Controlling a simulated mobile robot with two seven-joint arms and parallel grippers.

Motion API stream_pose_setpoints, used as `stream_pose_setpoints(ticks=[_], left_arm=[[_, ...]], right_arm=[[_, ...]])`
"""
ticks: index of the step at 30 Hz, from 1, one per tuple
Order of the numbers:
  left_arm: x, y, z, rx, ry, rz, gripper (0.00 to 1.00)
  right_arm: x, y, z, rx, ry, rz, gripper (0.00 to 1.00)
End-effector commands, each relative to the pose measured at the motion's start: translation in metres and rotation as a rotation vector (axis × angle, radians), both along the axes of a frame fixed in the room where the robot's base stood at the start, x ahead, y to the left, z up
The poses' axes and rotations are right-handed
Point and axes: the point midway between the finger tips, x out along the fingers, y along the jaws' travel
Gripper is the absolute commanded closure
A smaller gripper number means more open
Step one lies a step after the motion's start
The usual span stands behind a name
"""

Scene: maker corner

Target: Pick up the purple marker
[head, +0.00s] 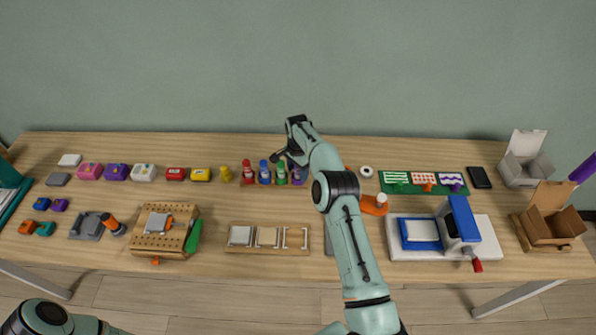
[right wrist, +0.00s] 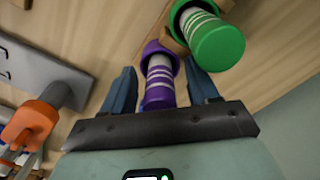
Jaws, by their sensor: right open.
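The purple marker (right wrist: 158,88) stands in the right wrist view between the two spread fingers of my right gripper (right wrist: 160,80). It has a purple cap, a purple body and pale bands. The fingers lie on either side of it, with gaps showing, and are not closed on it. In the head view the marker (head: 298,177) is partly covered by my right arm, at the right end of the marker row. My right gripper (head: 281,155) is above the back of that row. My left gripper is out of view.
A green marker (right wrist: 215,38) stands close beside the purple one. Blue (head: 264,173) and red (head: 248,173) markers are further left in the row. An orange-handled tool (right wrist: 33,118) and a grey piece (right wrist: 38,75) lie left in the wrist view.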

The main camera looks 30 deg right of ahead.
Motion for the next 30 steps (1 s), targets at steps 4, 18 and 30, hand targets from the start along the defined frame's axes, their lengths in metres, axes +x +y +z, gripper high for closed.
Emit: stream_pose_setpoints(ticks=[4,18,30], left_arm=[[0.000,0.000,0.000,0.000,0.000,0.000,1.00],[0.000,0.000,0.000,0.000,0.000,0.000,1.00],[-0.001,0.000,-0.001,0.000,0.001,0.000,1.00]], right_arm=[[0.000,0.000,-0.001,-0.001,-0.002,-0.001,0.41],[0.000,0.000,0.000,-0.001,-0.001,-0.001,0.95],[-0.005,-0.009,0.033,-0.001,-0.005,0.002,0.95]])
